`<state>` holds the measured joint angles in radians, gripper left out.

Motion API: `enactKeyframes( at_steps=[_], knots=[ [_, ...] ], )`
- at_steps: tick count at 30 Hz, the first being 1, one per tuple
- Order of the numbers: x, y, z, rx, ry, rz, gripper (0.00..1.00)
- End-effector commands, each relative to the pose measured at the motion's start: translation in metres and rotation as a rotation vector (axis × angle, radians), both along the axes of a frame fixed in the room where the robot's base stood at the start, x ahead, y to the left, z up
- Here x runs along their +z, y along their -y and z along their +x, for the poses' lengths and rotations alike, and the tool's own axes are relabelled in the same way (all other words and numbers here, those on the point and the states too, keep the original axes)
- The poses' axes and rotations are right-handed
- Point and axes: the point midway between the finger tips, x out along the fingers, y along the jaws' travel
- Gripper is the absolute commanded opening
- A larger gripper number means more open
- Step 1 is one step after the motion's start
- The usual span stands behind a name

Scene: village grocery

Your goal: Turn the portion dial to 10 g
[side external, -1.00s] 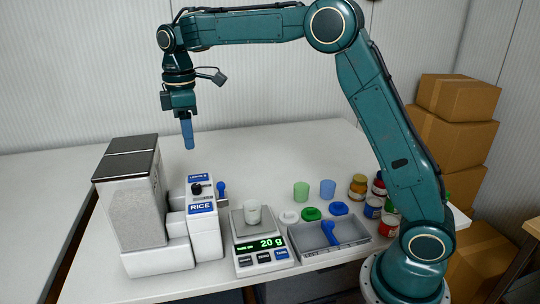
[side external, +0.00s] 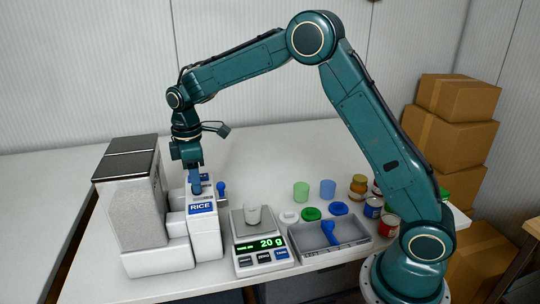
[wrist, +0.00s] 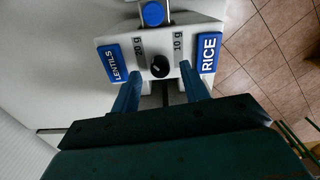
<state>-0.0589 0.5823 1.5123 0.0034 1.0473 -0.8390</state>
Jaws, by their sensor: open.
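The black round portion dial (wrist: 160,66) sits on top of the white dispenser (side external: 206,238), between a "20 g" mark on the left and a "10 g" mark on the right in the wrist view. I cannot surely tell which mark its pointer faces. My gripper (wrist: 161,72) is open, pointing down, with one blue finger on each side of the dial and a gap visible on both sides. In the side view my gripper (side external: 196,188) is low over the dispenser top and hides the dial.
A blue-knobbed lever (side external: 221,187) stands right beside the dispenser. A grey tray (side external: 350,251) with a blue scoop, several lids, cups and jars stand farther right. A grain hopper (side external: 138,210) stands left.

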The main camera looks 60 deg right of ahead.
Motion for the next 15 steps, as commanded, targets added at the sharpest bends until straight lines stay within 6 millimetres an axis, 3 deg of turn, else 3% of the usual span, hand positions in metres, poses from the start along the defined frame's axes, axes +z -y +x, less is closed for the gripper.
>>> enactKeyframes(
  at_steps=[6, 15],
  knots=[
    [-0.015, 0.0, 0.0, 0.0, -0.001, 0.0, 0.45],
    [-0.016, 0.0, 0.0, 0.0, 0.0, 0.0, 0.45]
  ],
)
